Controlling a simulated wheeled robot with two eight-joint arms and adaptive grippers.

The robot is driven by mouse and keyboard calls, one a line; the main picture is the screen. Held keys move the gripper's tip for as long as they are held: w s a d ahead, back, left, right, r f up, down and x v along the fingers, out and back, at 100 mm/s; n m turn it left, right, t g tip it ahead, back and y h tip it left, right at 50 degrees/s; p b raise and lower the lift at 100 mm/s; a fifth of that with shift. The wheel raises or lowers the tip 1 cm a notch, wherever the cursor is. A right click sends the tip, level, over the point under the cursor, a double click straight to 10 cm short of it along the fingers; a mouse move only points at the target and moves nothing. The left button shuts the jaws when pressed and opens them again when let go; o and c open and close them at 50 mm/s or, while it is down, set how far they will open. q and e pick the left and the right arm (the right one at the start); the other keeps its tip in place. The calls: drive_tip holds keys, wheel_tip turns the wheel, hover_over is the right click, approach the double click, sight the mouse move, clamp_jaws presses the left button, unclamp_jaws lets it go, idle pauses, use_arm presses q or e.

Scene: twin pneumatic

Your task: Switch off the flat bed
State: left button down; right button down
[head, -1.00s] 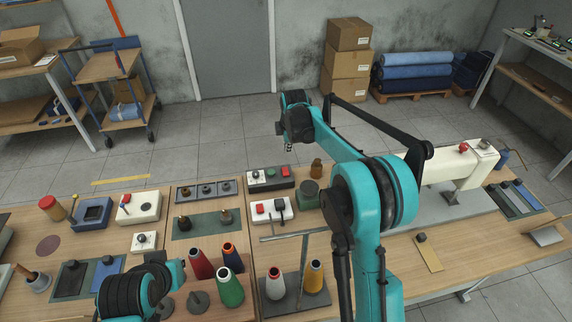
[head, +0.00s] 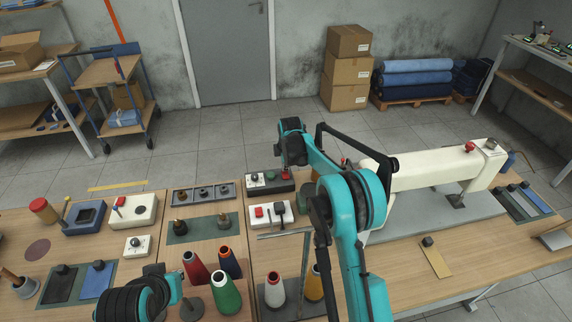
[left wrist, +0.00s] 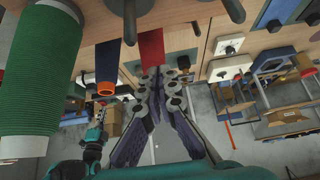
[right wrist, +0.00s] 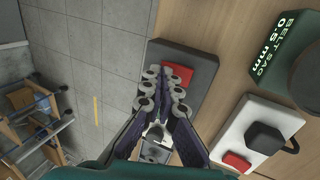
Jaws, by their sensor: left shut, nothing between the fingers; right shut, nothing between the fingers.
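A dark switch box (head: 276,187) lies at the back of the bench, with a black knob, a green button and a red button (right wrist: 178,75). In front of it is a white switch box (head: 270,222) with a red rocker (right wrist: 237,162) and a black knob (right wrist: 265,138). I cannot read which one belongs to the flat bed. My right gripper (right wrist: 164,78) is shut and empty, pointing at the dark box beside its red button; contact cannot be told. My left gripper (left wrist: 163,75) is shut and empty near the thread cones. A white sewing machine (head: 425,173) stands at the right.
Several thread cones (head: 228,296) stand at the bench front. A green gauge (right wrist: 275,45) reading "BELT SAG 0.5 mm" stands beside the dark box. More small boxes, including a white one with a red button (head: 131,211), are at the left.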

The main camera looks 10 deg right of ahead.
use_arm(q)
drive_tip(key=shift+f, duration=0.15)
use_arm(e)
drive_tip(key=shift+w+f, duration=0.1)
drive_tip(key=shift+f, duration=0.15)
drive_tip(key=shift+w+f+g+p, duration=0.15)
drive_tip(key=shift+w+g+p, duration=0.15)
drive_tip(key=shift+g+p, duration=0.2)
drive_tip(key=shift+f, duration=0.2)
use_arm(q)
drive_tip(key=shift+r, duration=0.5)
use_arm(e)
drive_tip(key=shift+s, duration=0.1)
drive_tip(key=shift+s+r, duration=0.15)
drive_tip(key=shift+s, duration=0.55)
